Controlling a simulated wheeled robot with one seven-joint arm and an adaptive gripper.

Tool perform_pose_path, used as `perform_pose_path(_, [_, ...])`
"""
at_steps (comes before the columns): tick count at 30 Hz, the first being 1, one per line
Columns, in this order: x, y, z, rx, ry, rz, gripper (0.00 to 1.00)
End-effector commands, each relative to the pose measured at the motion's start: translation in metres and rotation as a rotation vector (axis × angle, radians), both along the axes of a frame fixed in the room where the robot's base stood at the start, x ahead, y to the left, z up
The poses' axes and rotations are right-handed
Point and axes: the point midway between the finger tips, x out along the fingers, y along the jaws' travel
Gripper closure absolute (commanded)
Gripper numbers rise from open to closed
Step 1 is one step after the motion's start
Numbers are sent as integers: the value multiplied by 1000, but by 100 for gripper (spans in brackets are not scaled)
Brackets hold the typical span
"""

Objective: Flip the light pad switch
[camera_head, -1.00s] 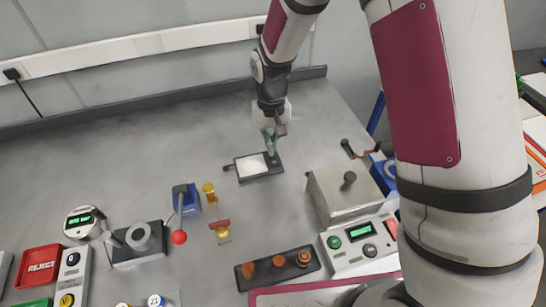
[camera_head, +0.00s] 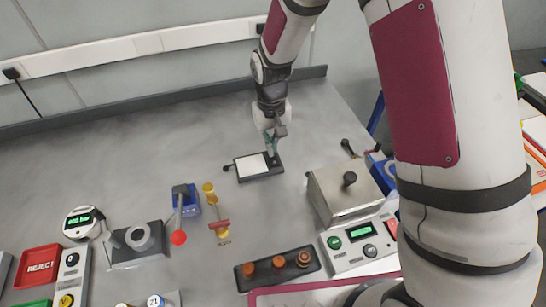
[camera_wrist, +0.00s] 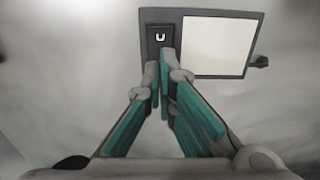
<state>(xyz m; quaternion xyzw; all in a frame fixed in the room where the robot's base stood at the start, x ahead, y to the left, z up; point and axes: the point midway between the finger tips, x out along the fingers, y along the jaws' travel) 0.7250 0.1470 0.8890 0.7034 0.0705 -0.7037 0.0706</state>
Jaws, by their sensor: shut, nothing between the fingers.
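The light pad (camera_head: 252,166) is a dark flat frame with a white panel, lying on the grey table beneath my gripper. In the wrist view the pad's white panel (camera_wrist: 216,46) is at the upper right. Its black rocker switch (camera_wrist: 160,36), with a small white mark, sits on the frame's left end there. My gripper (camera_wrist: 163,62) is shut and empty. Its fingertips are at the near edge of the switch and hide its lower part. In the head view my gripper (camera_head: 272,150) is at the pad's right end. I cannot tell whether the fingertips touch the switch.
A metal box with a knobbed lid (camera_head: 345,190) stands right of the pad. A blue device with a red-ball lever (camera_head: 180,235) and a yellow valve piece (camera_head: 215,210) stand to the left. The table behind and left of the pad is clear.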

Motion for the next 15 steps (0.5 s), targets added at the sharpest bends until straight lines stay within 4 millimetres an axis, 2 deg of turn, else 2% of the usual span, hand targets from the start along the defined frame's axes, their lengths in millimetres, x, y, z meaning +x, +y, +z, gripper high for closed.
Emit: perform_pose_path(15, [0, 0, -8, 0, 0, 0, 100])
